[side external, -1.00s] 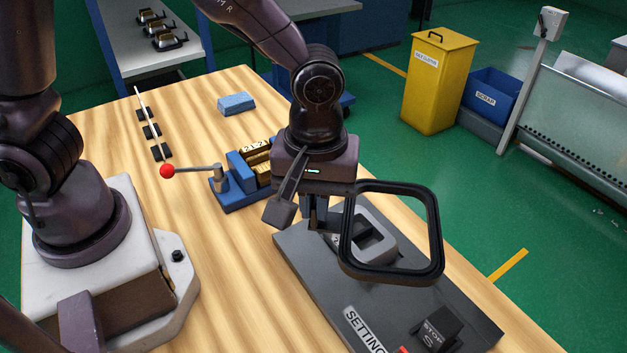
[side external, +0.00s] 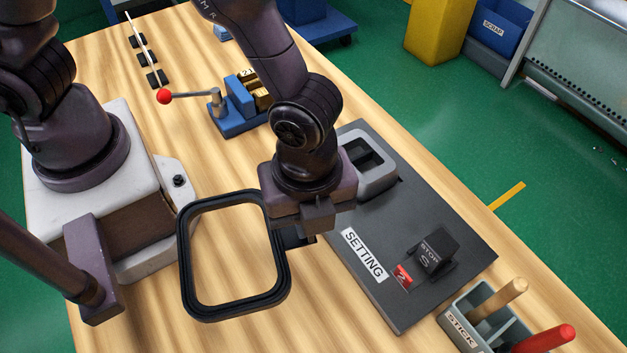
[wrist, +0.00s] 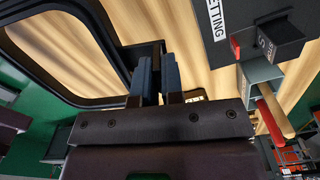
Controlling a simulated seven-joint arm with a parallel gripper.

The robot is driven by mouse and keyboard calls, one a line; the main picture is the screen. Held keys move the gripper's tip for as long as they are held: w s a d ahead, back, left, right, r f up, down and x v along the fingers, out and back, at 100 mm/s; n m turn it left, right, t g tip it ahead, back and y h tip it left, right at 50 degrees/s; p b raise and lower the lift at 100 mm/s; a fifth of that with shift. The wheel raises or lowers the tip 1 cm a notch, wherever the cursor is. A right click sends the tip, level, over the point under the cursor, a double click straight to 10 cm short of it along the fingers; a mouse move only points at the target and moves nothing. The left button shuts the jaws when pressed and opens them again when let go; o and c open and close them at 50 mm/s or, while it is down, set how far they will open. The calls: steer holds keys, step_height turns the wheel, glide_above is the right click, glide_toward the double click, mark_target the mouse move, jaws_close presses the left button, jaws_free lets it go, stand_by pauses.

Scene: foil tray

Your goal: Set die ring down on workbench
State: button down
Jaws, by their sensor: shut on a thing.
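The die ring (side external: 184,262) is a black, rounded square frame, open in the middle. In the side external view it is over the wooden workbench (side external: 230,335), left of the dark setting plate; I cannot tell whether it touches the wood. My gripper (side external: 300,240) is shut on the ring's right side. In the wrist view the blue-grey fingers (wrist: 156,80) close on a black tab of the ring, and the die ring (wrist: 118,42) spreads to the upper left. The fingertips are mostly hidden in the side view.
The setting plate (side external: 425,205) carries a grey block with a pocket (side external: 372,178) and a black stop (side external: 433,250). A stick holder (side external: 462,330) stands at the front right. A blue fixture with a red-knobbed lever (side external: 164,96) is behind. Bare wood lies between my base and the plate.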

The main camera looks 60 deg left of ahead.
mark_target(292, 281)
steer(key=shift+s+d+f+m, duration=0.6)
steer(key=shift+s+f+m, duration=0.2)
steer(key=shift+f+m, duration=1.35)
steer(key=shift+s+d+f+m, duration=0.65)
steer(key=shift+f+m, duration=0.9)
steer(key=shift+m, duration=1.25)
steer(key=shift+s+d+f+m, duration=0.5)
steer(key=shift+s+f+m, duration=0.4)
steer(key=shift+f+m, duration=1.25)
steer(key=shift+r+m, duration=0.3)
steer(key=c, duration=1.5)
jaws_free()
steer(key=shift+r, duration=0.15)
steer(key=shift+r, duration=2.1)
